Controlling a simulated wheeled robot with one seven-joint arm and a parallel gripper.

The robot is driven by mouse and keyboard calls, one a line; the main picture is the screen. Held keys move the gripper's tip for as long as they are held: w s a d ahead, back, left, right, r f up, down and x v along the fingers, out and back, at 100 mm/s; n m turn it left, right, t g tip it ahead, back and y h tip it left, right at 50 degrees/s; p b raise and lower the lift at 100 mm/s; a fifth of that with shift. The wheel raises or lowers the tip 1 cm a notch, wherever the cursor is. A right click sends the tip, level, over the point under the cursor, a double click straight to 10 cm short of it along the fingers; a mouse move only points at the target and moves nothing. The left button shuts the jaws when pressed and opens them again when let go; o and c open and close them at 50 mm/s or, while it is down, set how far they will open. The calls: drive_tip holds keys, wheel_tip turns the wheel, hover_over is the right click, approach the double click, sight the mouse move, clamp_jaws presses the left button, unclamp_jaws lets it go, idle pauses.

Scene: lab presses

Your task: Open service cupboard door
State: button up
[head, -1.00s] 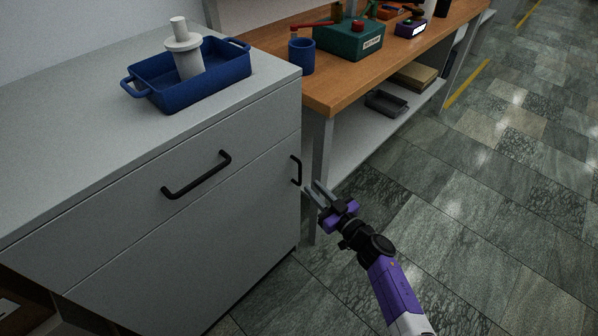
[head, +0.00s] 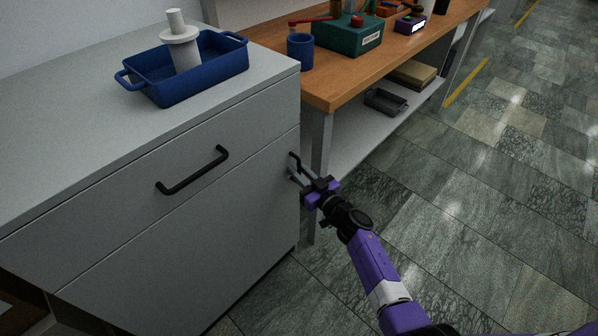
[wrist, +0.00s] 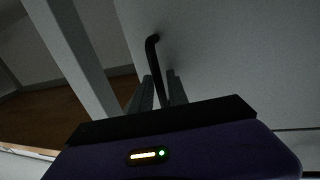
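The service cupboard door (head: 200,245) is the large grey lower front panel, shut flush in the cabinet below a drawer. Its black upright bar handle (head: 292,160) is near the door's upper right edge and shows in the wrist view (wrist: 152,52). My gripper (head: 294,173) is at this handle, its fingers pointing to the door. In the wrist view my fingers (wrist: 161,90) lie one on each side of the bar, with what look like narrow gaps, so they appear open around it. The lower part of the handle is hidden by my gripper.
The drawer (head: 150,195) above has its own black bar handle (head: 192,171). A blue tray (head: 205,85) with a white flanged part stands on the cabinet top (head: 60,130). A wooden workbench (head: 340,90) with a metal leg (head: 322,150) stands close right. Floor in front is clear.

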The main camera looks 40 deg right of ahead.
clamp_jaws()
idle(1.3)
